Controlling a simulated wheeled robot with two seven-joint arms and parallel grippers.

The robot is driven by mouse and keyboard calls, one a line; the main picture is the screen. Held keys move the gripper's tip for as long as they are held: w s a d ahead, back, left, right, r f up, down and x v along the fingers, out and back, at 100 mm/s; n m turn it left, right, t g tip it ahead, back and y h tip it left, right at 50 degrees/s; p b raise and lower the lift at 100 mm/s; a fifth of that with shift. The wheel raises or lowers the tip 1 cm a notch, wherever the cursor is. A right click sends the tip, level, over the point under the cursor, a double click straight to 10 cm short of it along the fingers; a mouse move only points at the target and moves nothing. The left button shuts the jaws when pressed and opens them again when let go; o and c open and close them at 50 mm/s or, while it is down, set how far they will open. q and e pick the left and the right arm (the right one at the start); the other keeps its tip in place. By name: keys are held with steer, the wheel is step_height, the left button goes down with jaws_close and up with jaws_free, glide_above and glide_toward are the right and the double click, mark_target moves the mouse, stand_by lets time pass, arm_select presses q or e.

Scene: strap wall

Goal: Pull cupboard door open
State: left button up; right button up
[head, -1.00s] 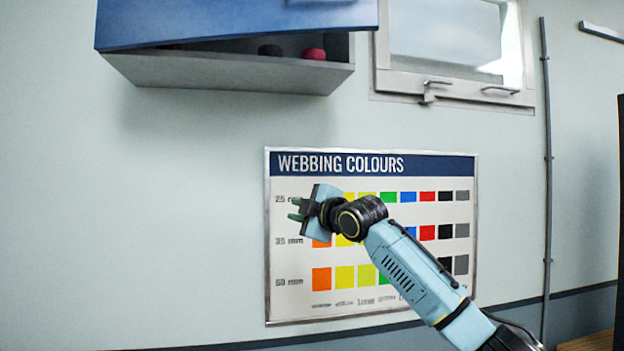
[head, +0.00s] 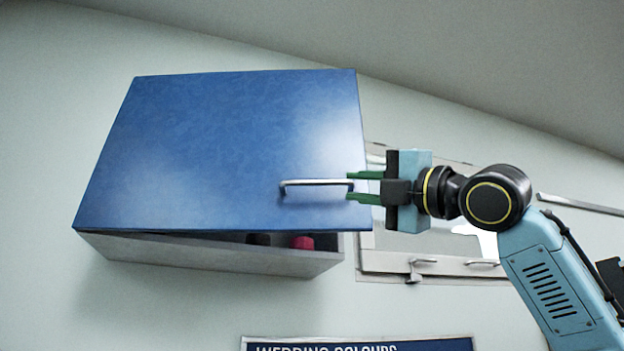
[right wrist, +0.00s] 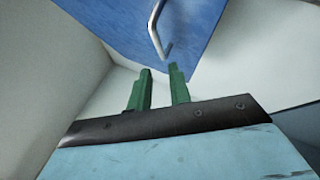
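The cupboard door (head: 225,140) is a blue panel standing slightly ajar, with a dark gap along its lower edge. Its silver bar handle (head: 318,183) sits near the lower right corner; it also shows in the right wrist view (right wrist: 154,30). The grey cupboard body (head: 200,254) is on the wall behind the door. My right gripper (head: 350,187) has its green fingers apart, at the right end of the handle in the head view. In the right wrist view the fingers (right wrist: 158,80) are open and empty, with the handle ahead of their tips. My left gripper is not in view.
A red item (head: 301,242) and a dark item (head: 259,239) show inside the cupboard through the gap. A window (head: 440,262) with handles is to the right of the cupboard. The webbing colours poster (head: 360,345) is below. The wall left of the cupboard is bare.

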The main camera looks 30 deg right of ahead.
mark_target(316, 183)
steer(key=p+x, duration=0.3)
steer(key=x, duration=0.8)
steer(key=shift+w+p, duration=0.1)
steer(key=shift+p, duration=0.25)
jaws_close()
